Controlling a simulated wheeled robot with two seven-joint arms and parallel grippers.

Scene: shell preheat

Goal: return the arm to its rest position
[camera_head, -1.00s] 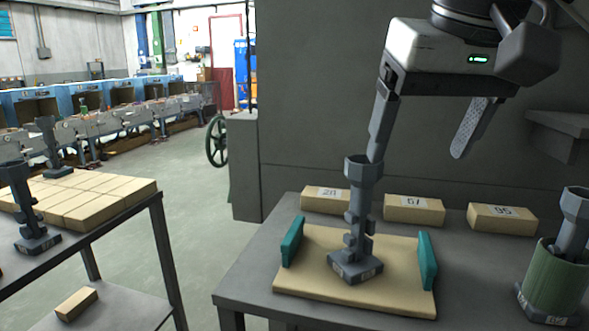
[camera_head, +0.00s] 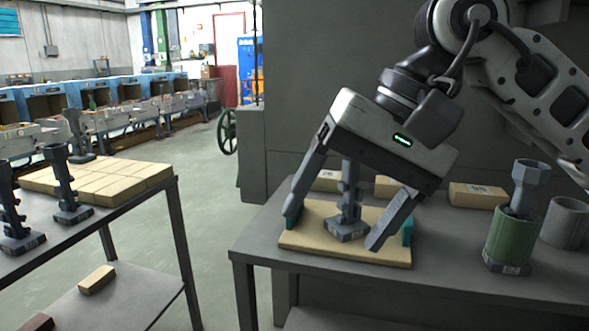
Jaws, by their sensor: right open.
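My right gripper (camera_head: 338,212) is open over the right-hand table, its two fingers spread and pointing down. A grey metal shell piece (camera_head: 347,222) with a square base stands upright on a tan board (camera_head: 340,251) between two teal side guides (camera_head: 408,232). The gripper's body hides the top of this piece. The fingers show on either side of it in the picture; I cannot tell whether they touch it. My left gripper is not in view.
Blocks with number labels, one at the right (camera_head: 478,195), line the table's back. A green sleeve (camera_head: 508,240) holds another grey piece (camera_head: 528,187), next to a grey cylinder (camera_head: 566,222). The left table holds tan blocks (camera_head: 100,183) and grey pieces (camera_head: 65,187).

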